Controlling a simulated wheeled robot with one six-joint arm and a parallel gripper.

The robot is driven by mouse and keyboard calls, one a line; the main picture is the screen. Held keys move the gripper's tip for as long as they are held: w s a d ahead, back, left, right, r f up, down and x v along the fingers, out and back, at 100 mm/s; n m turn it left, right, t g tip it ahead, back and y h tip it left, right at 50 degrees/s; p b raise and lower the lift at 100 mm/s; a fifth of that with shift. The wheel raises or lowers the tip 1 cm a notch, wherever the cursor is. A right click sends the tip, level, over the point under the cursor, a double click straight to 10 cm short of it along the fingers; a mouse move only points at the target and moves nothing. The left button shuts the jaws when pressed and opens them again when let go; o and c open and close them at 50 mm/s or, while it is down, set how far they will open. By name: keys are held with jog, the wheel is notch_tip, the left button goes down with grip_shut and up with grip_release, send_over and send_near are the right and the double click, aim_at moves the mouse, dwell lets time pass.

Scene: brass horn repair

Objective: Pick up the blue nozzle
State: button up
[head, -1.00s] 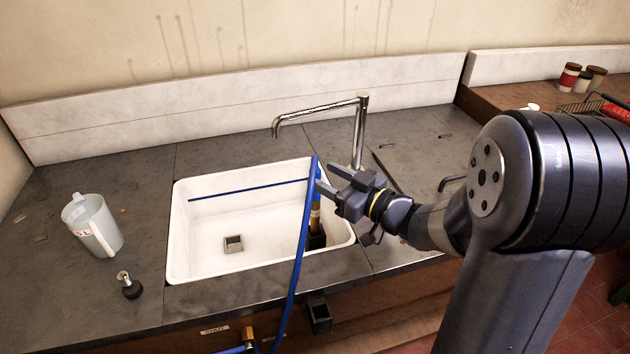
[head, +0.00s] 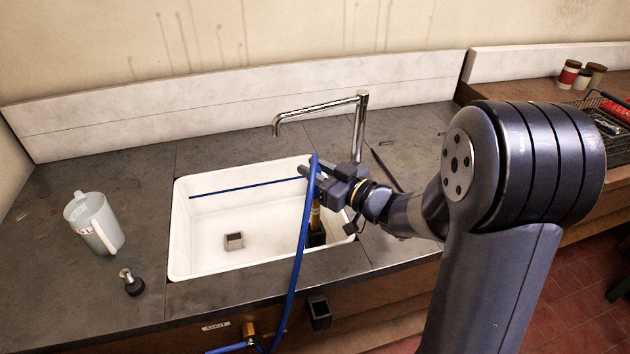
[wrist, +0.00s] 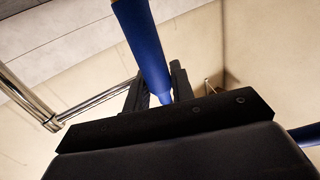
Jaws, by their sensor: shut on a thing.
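My gripper (head: 313,172) is shut on the nozzle's upper blue part, reaching in from the right. The hose partly covers the fingers in the head view. In the wrist view, blue tubing (wrist: 143,45) runs down between the two dark fingers (wrist: 158,88), hiding the exact contact.
The sink (head: 205,262) is otherwise mostly empty, with a small square drain piece (head: 234,241). A chrome faucet (head: 359,130) rises close behind my gripper. A clear jug (head: 97,226) and a small dark knob-like object (head: 132,284) stand on the left counter.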

grip_shut()
